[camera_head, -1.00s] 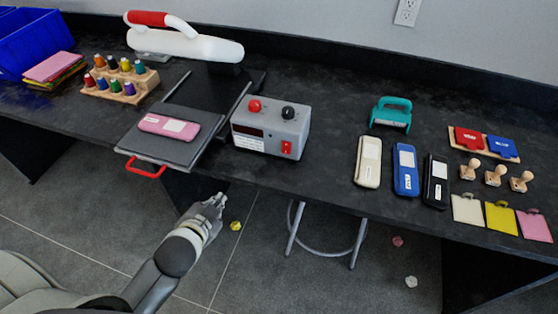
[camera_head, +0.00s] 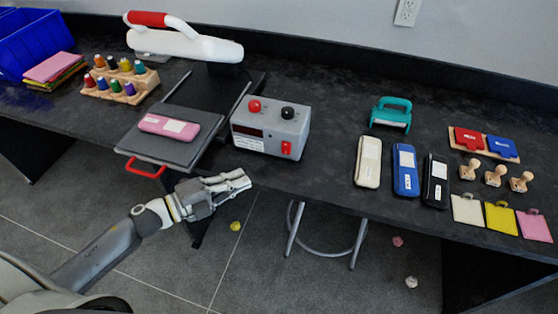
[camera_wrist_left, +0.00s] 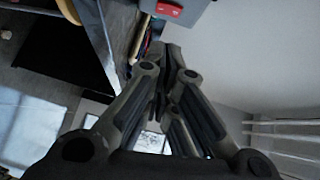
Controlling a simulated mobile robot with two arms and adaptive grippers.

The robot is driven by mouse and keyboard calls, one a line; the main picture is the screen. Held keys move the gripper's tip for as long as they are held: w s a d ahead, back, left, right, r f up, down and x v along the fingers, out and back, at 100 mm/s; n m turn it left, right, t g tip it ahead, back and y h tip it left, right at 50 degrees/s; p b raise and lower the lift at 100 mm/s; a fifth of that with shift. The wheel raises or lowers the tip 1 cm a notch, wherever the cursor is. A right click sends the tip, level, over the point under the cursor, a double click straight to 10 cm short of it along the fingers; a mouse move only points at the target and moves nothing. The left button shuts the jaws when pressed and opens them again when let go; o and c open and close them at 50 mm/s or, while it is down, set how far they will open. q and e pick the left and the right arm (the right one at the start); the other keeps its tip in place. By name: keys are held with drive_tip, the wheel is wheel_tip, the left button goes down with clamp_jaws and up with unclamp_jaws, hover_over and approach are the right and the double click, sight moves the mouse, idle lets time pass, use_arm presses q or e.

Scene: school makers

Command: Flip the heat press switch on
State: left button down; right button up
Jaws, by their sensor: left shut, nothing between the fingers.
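The heat press control box (camera_head: 271,128) is a grey box near the table's front edge, with a red knob and a black knob on top. Its red rocker switch (camera_head: 286,148) is at the lower right of the front face. The switch also shows at the top of the left wrist view (camera_wrist_left: 169,9). My left gripper (camera_head: 246,180) is shut and empty, just in front of the table edge, below and left of the switch, apart from it. The heat press (camera_head: 186,45) stands behind, its drawer holding a pink case (camera_head: 168,126). My right gripper is not in view.
The drawer's red handle (camera_head: 146,169) juts out near my left arm. Cream, blue and black cases (camera_head: 406,170) lie to the right, with stamps and coloured tags beyond. A stool (camera_head: 323,242) stands below.

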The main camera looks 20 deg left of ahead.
sight(286, 148)
use_arm(q)
drive_tip(key=shift+s+d+f+m+g+h, duration=0.1)
drive_tip(key=shift+s+f+m+g+h, duration=0.2)
drive_tip(key=shift+s+m+g, duration=0.25)
drive_tip(key=shift+w, duration=0.15)
drive_tip(key=p+x, duration=0.1)
drive_tip(key=x, duration=0.3)
drive_tip(key=p+x, duration=0.1)
drive_tip(key=x, duration=0.4)
drive_tip(key=shift+w+d+r, duration=0.15)
drive_tip(key=shift+w+r, duration=0.05)
drive_tip(key=shift+r, duration=0.05)
drive_tip(key=w, duration=0.3)
drive_tip(key=shift+d+f, duration=0.25)
drive_tip(key=shift+f, duration=0.1)
drive_tip(key=shift+w+f, duration=0.1)
drive_tip(key=shift+w, duration=0.5)
drive_tip(key=shift+w+f+m+b, duration=0.25)
drive_tip(key=shift+f+b, duration=0.15)
drive_tip(key=shift+b, duration=0.7)
drive_tip(key=shift+r, duration=0.3)
